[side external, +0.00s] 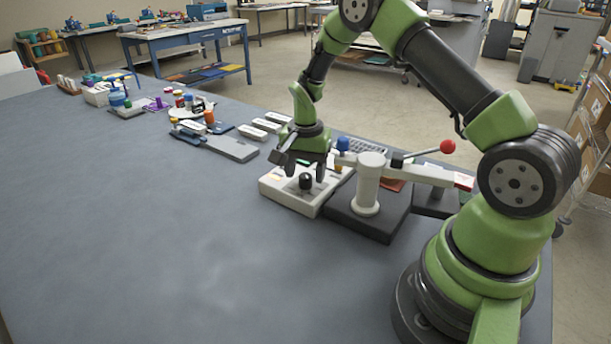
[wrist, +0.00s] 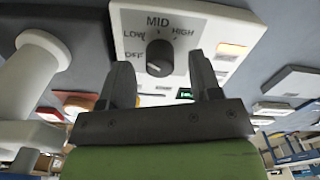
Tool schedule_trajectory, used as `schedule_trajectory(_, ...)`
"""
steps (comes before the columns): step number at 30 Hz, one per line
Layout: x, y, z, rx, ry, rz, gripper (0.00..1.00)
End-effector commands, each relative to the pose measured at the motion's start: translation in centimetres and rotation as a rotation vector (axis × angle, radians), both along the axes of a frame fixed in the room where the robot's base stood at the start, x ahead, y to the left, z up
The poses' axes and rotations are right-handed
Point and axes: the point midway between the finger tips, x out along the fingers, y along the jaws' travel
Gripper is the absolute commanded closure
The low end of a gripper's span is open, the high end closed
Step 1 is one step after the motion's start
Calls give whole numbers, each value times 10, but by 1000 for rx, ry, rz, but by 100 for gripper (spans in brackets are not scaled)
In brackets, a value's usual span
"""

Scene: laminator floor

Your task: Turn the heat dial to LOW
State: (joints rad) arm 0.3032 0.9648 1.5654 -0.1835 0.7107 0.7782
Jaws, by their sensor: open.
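The heat dial (wrist: 159,58) is a dark round knob on a pale panel (wrist: 205,20), with OFF, LOW, MID and HIGH printed around it. I cannot tell surely which label its pointer faces. In the side external view the dial (side external: 306,182) is a black knob on a low white box (side external: 285,196). My gripper (side external: 302,166) points down above the box, close to the dial. In the wrist view my gripper (wrist: 161,75) is open, with one finger on each side of the dial in the picture. I see no contact with the knob.
A pale post (side external: 369,185) on a dark base stands right beside the box, with a lever ending in a red ball (side external: 447,147). A blue knob (side external: 343,144) is behind my gripper. White blocks (side external: 252,132) lie farther back. The table's (side external: 150,240) left and front are clear.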

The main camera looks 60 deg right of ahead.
Motion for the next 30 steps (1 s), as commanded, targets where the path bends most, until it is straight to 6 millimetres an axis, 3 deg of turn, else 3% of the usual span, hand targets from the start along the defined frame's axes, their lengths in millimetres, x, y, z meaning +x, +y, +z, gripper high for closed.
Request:
schedule_trajectory(6, 1, 0, 46, -2, -6, 0, 42)
schedule_trajectory(12, 0, 0, 74, -1, -3, 0, 42)
schedule_trajectory(26, 0, 1, 84, 0, -5, 4, 42)
schedule_trajectory(30, -4, 11, 109, -4, -48, 57, 42)
